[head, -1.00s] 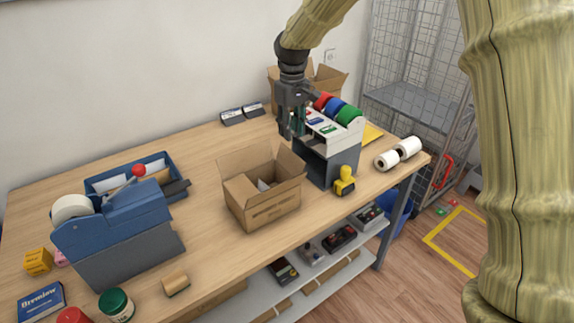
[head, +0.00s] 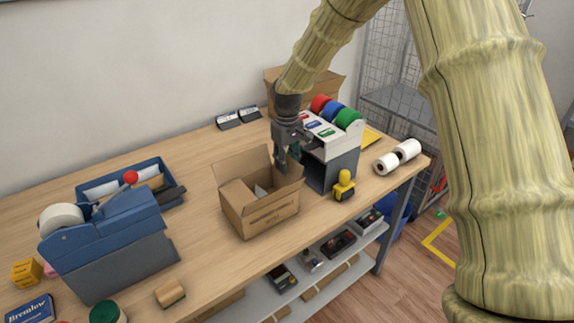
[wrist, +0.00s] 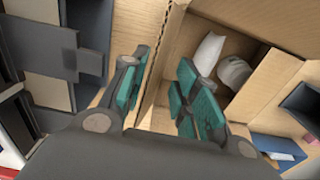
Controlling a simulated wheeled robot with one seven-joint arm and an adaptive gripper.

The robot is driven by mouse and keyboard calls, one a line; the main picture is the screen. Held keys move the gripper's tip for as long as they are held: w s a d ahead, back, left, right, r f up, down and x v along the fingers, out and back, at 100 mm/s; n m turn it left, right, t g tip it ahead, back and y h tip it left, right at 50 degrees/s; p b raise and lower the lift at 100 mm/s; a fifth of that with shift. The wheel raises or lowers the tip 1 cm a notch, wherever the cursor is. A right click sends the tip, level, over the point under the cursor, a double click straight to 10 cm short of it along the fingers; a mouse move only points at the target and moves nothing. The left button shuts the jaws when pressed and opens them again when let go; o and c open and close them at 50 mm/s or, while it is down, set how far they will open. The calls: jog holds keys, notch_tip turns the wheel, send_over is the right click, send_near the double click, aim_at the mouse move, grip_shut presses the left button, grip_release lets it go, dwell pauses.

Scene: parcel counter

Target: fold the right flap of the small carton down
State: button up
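The small carton (head: 262,216) stands open on the counter. Its back flap (head: 240,165) stands up. The right flap is at the carton's right side, largely hidden behind my gripper in the head view. My gripper (head: 283,168) points down over that right side. In the wrist view my gripper (wrist: 163,92) is open, its teal-padded fingers apart with a narrow cardboard strip (wrist: 160,65) showing between them; I cannot tell whether they touch it. Inside the carton lie a white packet (wrist: 208,52) and a rounded pale item (wrist: 234,72).
A grey and white organiser (head: 335,160) with coloured tape rolls stands close right of the carton. A yellow tape tool (head: 344,184) sits near the front edge. A blue tape dispenser (head: 105,240) is at left. A larger open carton (head: 335,88) stands behind.

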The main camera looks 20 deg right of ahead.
jog(key=shift+f, duration=1.25)
grip_shut()
